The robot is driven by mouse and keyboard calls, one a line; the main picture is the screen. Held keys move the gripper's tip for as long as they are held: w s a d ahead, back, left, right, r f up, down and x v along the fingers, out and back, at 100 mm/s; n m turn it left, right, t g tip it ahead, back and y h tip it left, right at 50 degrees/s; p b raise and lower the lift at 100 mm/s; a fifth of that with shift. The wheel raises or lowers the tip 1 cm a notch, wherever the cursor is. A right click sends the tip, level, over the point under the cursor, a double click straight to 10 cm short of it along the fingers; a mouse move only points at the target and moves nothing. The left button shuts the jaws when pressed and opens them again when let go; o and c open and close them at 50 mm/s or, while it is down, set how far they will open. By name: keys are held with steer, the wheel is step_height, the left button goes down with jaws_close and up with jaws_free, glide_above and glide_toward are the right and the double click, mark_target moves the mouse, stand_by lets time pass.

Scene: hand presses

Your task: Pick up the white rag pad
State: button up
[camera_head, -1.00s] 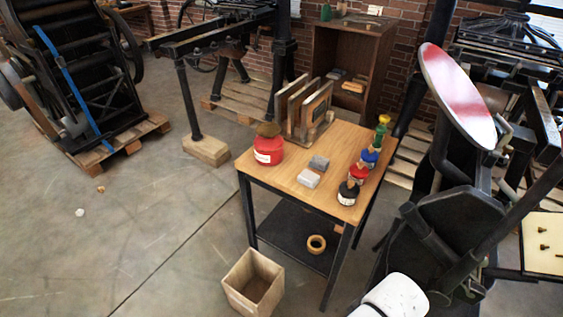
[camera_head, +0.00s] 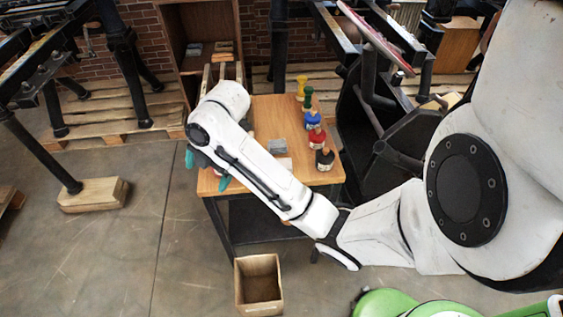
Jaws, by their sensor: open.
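The white rag pad (camera_head: 286,162) lies on the wooden tabletop (camera_head: 208,184), just in front of a grey pad (camera_head: 278,146). My forearm covers part of the white pad's left side. My gripper (camera_head: 206,170) is over the left edge of the table, left of the pad and apart from it. Its teal fingertips show below the white wrist. It is open, and the wrist hides most of the space between the fingers.
Several ink pots with coloured tops, such as a blue one (camera_head: 312,120) and a black one (camera_head: 325,159), line the table's right side. An open wooden bin (camera_head: 258,286) stands on the floor in front. Black presses stand left and right.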

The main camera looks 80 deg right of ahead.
steer(key=s+d+r+n+g+h, duration=0.15)
steer(key=s+d+n, duration=0.35)
steer(key=d, duration=0.5)
steer(key=n+g+b, duration=0.1)
steer(key=n+g, duration=0.1)
steer(key=g, duration=0.1)
glide_above(282, 161)
steer(key=shift+t, duration=0.25)
steer(key=f, duration=0.6)
steer(key=shift+s+a+f, duration=0.2)
steer(key=shift+f, duration=0.05)
steer(key=shift+w+f+b, duration=0.1)
steer(key=shift+f+b, duration=0.6)
steer(key=shift+f, duration=2.1)
steer(key=c, duration=1.1)
